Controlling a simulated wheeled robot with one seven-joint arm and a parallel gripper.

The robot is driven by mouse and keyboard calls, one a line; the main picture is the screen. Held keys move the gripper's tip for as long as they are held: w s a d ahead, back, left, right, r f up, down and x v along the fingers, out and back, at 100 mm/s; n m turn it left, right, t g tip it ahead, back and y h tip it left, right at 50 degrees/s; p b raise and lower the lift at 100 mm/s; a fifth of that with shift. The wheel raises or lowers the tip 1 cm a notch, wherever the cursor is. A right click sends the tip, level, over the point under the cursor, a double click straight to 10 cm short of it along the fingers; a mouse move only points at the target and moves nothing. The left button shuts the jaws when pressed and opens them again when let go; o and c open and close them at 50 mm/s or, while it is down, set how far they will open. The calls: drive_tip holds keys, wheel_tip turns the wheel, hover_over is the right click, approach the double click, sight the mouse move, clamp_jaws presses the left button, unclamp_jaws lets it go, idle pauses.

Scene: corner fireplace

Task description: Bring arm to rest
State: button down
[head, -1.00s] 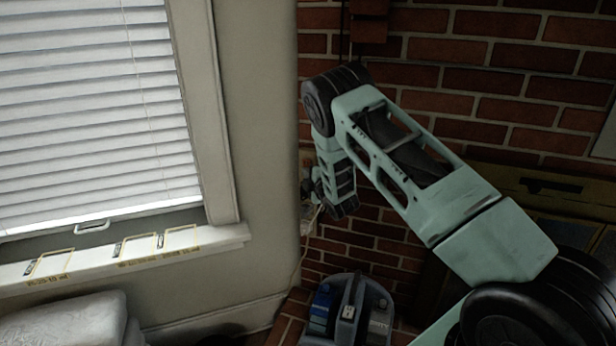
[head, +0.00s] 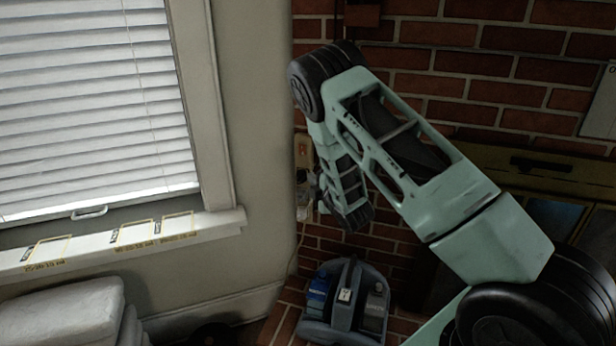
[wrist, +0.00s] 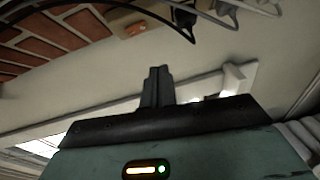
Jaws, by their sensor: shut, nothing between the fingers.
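My arm (head: 410,150) shows in the head view, pale green with black joints, raised and bent in front of a brick wall. Its forearm points down from the elbow, and its far end hangs above a grey caddy. The fingers are hidden or too small to make out in the head view. In the wrist view my gripper (wrist: 158,72) is shut, its dark fingers together at the middle with nothing between them.
A window with blinds (head: 90,105) and a white sill (head: 115,248) is at the left. White stacked cushions (head: 65,312) lie below it. The grey caddy (head: 345,308) holds blue and grey items. The brick wall (head: 470,75) stands behind my arm. A wall outlet (head: 302,150) has cords.

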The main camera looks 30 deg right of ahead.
drive_tip(key=shift+s, duration=0.3)
idle(0.4)
